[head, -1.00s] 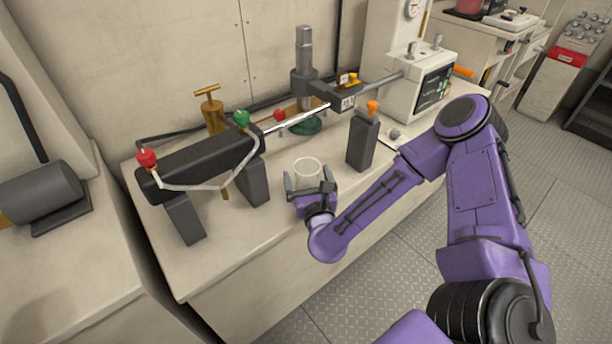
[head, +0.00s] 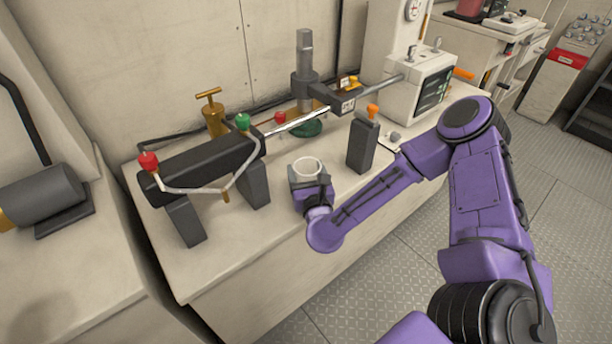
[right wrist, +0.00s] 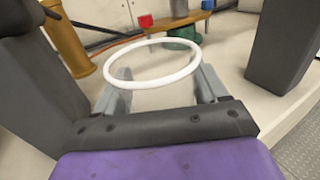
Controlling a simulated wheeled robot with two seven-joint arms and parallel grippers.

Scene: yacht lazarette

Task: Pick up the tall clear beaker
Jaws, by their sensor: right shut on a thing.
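The tall clear beaker (head: 308,167) stands on the beige bench top near its front edge, between the dark posts. Its white rim (right wrist: 152,60) shows as a ring in the right wrist view, and its clear wall is hard to make out. My right gripper (head: 309,178) is shut on the beaker, with one finger on each side below the rim. In the right wrist view its two grey fingers show at the left and right of the beaker. I cannot tell whether the base touches the bench. My left gripper is not in view.
A black cylinder on two posts (head: 200,165) stands left of the beaker. A dark post with an orange knob (head: 362,142) stands close on the right. Behind are a brass pump (head: 212,115), a metal column (head: 305,75) and a white monitor box (head: 420,85).

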